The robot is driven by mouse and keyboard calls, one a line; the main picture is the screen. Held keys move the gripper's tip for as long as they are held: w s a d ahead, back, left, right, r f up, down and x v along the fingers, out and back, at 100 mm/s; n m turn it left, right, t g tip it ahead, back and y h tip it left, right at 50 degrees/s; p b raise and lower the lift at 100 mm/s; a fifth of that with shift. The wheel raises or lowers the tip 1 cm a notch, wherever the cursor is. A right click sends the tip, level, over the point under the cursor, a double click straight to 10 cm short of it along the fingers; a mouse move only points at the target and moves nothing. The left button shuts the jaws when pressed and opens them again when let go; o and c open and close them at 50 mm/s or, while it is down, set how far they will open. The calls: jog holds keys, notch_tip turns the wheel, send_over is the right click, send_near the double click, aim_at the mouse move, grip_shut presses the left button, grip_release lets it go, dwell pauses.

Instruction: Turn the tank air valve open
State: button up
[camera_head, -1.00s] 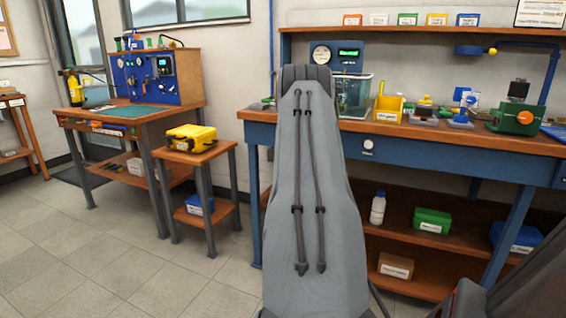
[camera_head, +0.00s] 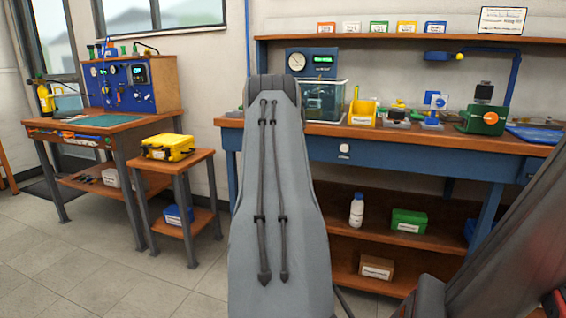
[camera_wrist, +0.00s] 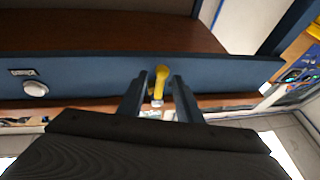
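A yellow lever handle (camera_wrist: 161,72), which looks like the tank air valve's, shows in the wrist view in front of the blue bench apron (camera_wrist: 90,74). A small light metal part sits at one end of it. My gripper (camera_wrist: 162,80) is open, its two dark fingers on either side of the lever with gaps visible. I cannot tell how far the fingertips are from it in depth. In the head view my grey arm link hides the gripper and the lever. A clear tank (camera_head: 323,100) stands on the bench just right of that link.
The bench (camera_head: 400,163) carries a gauge box (camera_head: 312,62), a yellow bin (camera_head: 362,113) and a green device (camera_head: 483,119). A white knob (camera_head: 344,149) is on its apron. A stool (camera_head: 178,165) with a yellow case (camera_head: 168,147) stands left. Floor at lower left is clear.

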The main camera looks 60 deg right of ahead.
jog(key=v, duration=0.8)
jog(key=shift+p, duration=0.35)
